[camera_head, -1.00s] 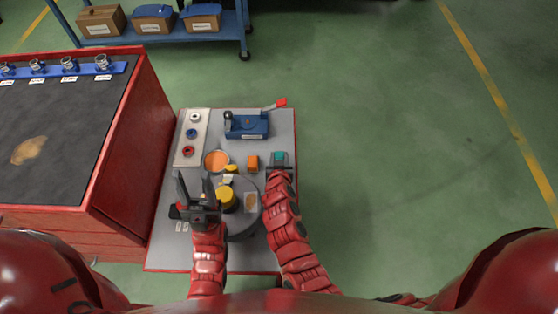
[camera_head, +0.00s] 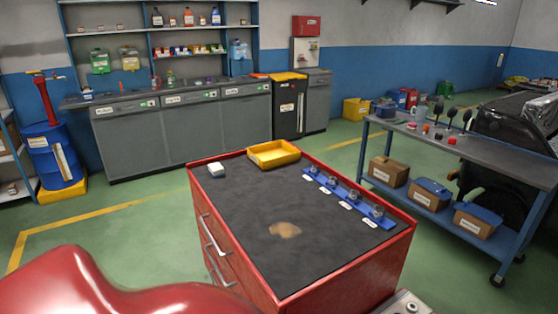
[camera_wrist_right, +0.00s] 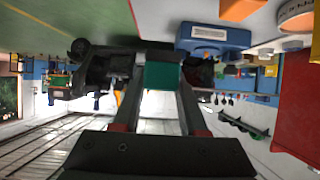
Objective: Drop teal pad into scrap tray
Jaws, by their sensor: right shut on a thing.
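The teal pad (camera_wrist_right: 163,75) shows in the right wrist view. It sits between the two fingers of my right gripper (camera_wrist_right: 161,65), which is shut on it. A shallow yellow tray (camera_head: 258,161) stands at the far edge of the red cabinet's dark top in the head view; no label on it is readable. My right gripper is outside the head view, well apart from this tray. My left gripper is in neither current view.
The red cabinet (camera_head: 245,215) carries a small white block (camera_head: 216,170), a blue strip with several clear jars and a tan stain. A blue vise (camera_wrist_right: 213,37) and an orange block (camera_wrist_right: 238,9) show in the right wrist view. A blue workbench stands right.

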